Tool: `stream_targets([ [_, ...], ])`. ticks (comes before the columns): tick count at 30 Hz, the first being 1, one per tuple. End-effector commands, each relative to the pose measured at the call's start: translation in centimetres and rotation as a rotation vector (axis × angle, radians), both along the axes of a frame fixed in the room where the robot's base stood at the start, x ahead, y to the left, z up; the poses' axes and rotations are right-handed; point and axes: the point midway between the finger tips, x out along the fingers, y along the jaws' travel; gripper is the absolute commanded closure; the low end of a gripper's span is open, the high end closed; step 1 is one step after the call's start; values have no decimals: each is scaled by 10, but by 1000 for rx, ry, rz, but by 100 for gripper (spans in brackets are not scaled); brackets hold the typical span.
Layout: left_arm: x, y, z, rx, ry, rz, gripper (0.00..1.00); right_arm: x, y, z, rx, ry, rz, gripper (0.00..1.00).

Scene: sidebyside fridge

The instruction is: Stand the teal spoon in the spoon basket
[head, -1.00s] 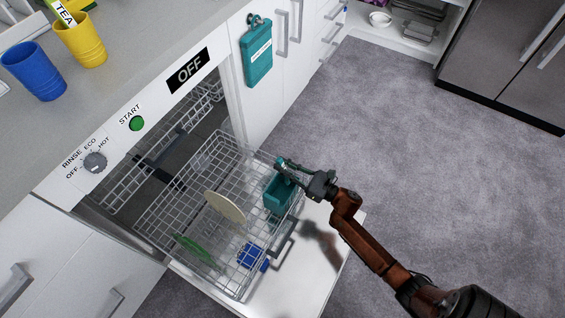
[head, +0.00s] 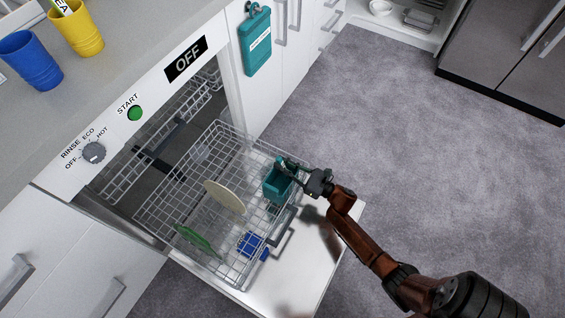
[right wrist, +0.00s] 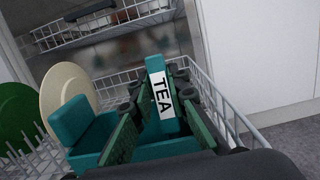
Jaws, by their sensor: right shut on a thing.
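The teal spoon basket (head: 277,190) is an open box at the right front of the pulled-out dishwasher rack; teal walls beside the fingers also show in the right wrist view (right wrist: 84,122). My right gripper (head: 286,165) is at the basket's top, at its far side. In the right wrist view its green-padded fingers (right wrist: 152,118) are shut on the teal spoon (right wrist: 155,66), a roughly upright, slightly tilted teal piece with a white TEA label. The spoon's lower end is hidden, so I cannot tell how deep it sits. My left gripper is not in view.
The wire rack (head: 222,128) also holds a cream plate (head: 224,197), a green plate (head: 196,241) and a blue item (head: 251,246). A blue cup (head: 32,60) and a yellow cup (head: 78,27) stand on the counter. The grey floor (head: 430,180) at right is clear.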

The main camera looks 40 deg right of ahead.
Motion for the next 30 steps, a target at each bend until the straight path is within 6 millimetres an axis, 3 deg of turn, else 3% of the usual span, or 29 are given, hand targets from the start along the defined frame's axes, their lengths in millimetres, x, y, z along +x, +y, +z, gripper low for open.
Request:
stream_targets([
  [9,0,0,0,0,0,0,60,0,0,-1,0,-1,0,100],
  [10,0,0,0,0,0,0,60,0,0,-1,0,-1,0,84],
  [18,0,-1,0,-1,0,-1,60,0,0,-1,0,0,0,65],
  [30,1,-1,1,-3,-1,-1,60,-9,-3,-3,-1,2,-1,65],
])
